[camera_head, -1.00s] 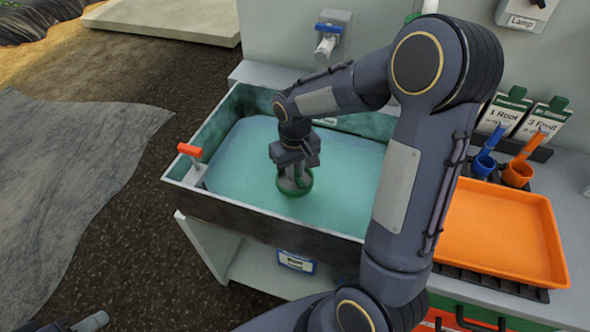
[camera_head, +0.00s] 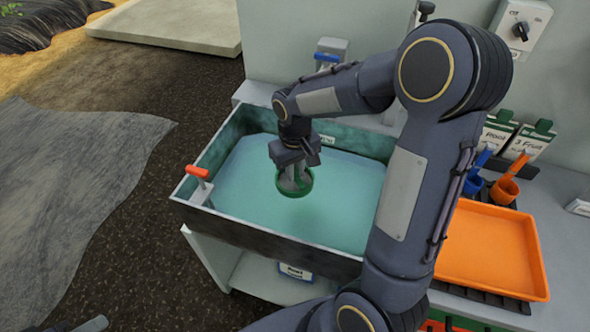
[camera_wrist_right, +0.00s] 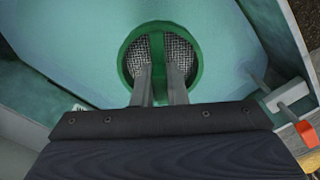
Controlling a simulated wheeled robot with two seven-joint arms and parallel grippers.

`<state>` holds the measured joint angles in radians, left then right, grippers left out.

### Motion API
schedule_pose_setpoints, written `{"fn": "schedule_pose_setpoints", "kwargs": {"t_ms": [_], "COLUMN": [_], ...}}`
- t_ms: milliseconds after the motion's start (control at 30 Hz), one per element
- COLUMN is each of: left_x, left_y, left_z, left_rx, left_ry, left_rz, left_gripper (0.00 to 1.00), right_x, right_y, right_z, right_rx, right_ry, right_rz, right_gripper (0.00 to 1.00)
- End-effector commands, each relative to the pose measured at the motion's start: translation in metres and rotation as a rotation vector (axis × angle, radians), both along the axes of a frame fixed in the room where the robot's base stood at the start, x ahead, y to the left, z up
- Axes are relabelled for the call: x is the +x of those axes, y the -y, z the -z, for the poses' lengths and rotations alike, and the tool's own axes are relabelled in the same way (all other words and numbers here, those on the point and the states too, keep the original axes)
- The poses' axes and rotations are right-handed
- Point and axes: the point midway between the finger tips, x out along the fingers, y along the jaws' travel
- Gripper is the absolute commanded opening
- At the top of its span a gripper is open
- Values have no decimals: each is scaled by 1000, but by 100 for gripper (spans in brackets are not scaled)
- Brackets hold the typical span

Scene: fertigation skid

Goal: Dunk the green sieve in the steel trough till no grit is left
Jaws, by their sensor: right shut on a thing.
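The green sieve (camera_head: 306,189) is a round green ring at the water in the steel trough (camera_head: 218,222). In the right wrist view the sieve (camera_wrist_right: 193,76) shows its grey mesh and a green bar across the middle. My right gripper (camera_head: 295,185) is shut on that bar, with its fingers (camera_wrist_right: 160,84) pointing down at it. I see no clear grit on the mesh parts that show; the fingers hide some of it. I cannot tell how deep the sieve sits. My left gripper is not clearly in view.
A red-handled valve (camera_head: 197,172) stands at the trough's left end. A blue-handled tap (camera_head: 328,57) is on the wall behind. To the right are an orange tray (camera_head: 487,250), a blue scoop (camera_head: 474,184) and an orange scoop (camera_head: 505,189). My right arm crosses the trough's right side.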

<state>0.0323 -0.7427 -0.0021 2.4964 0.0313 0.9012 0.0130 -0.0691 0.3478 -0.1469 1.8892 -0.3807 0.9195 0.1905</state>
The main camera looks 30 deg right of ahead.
Motion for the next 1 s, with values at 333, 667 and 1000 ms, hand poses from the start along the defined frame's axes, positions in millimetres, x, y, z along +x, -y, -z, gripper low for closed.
{"fn": "schedule_pose_setpoints", "kwargs": {"t_ms": [333,667,1000], "left_x": [0,0,0], "left_y": [0,0,0], "left_z": [-26,-36,-36], "left_rx": [0,0,0], "left_ry": [0,0,0], "left_rz": [0,0,0], "left_gripper": [36,36,36], "right_x": [0,0,0], "right_y": [0,0,0], "right_z": [-32,-45,-44], "right_rx": [1,0,0], "right_ry": [2,1,1], "right_rz": [0,0,0], "right_gripper": [0,0,0]}}
